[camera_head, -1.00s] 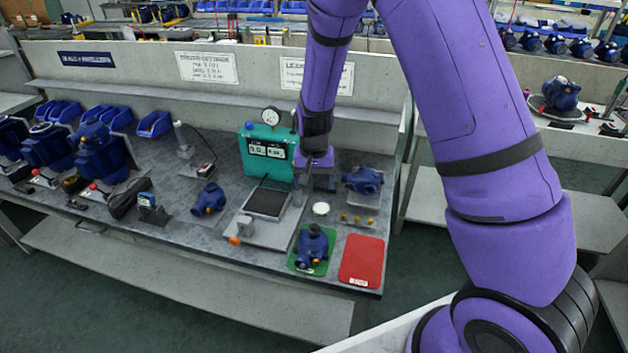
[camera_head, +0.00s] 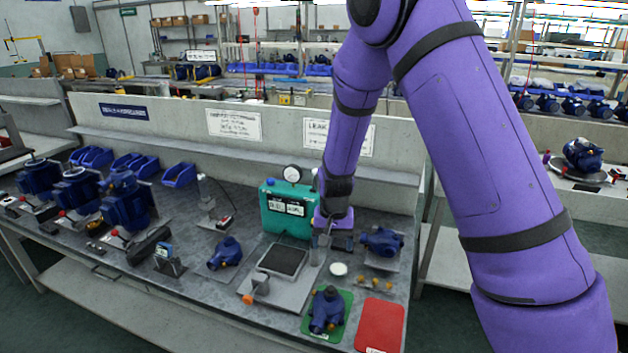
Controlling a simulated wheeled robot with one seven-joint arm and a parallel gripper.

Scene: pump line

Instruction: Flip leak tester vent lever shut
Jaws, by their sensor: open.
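The leak tester is a teal-green box (camera_head: 271,216) with a dark readout panel. A round white gauge (camera_head: 291,173) stands on top of it. My gripper (camera_head: 322,246) points down just right of the tester, close to its side, low over the bench. It is small and dark in this view, appears open, and I see nothing held in it. I cannot make out the vent lever; it may be hidden by my gripper or wrist, and its position does not show.
A plate fixture with a dark pad (camera_head: 283,261) lies in front of the tester. A blue pump (camera_head: 383,241) stands to the right. Another pump (camera_head: 326,310) sits on a green mat, beside a red mat (camera_head: 380,326). A white round dish (camera_head: 339,269) is nearby.

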